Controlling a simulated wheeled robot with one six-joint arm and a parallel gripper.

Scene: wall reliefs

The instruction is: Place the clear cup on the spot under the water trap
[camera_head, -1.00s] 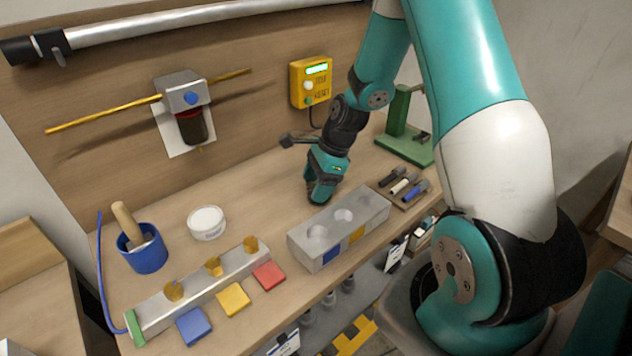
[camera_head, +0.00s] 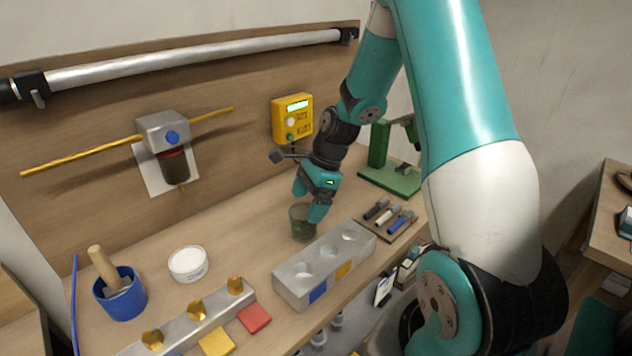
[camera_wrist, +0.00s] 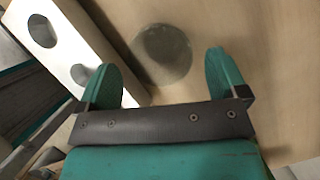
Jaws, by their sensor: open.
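The clear cup (camera_head: 299,226) stands upright on the bench behind the grey holed block, looking dark and see-through. My gripper (camera_head: 309,203) is open right at the cup, partly covering its right side. In the wrist view, the cup (camera_wrist: 163,50) shows as a faint round shape just beyond and between the spread fingertips (camera_wrist: 162,68). I cannot tell whether a finger touches it. The water trap (camera_head: 173,165) hangs on the back panel at the left, with a grey head, a dark bowl and a white sheet behind. No marked spot is clearly visible below it.
A white tub (camera_head: 188,264) and a blue pot (camera_head: 121,293) stand left on the bench. The holed block (camera_head: 325,264) lies close in front of the cup; it also shows in the wrist view (camera_wrist: 70,45). A yellow box (camera_head: 292,118) hangs behind my gripper. Bench below the trap looks clear.

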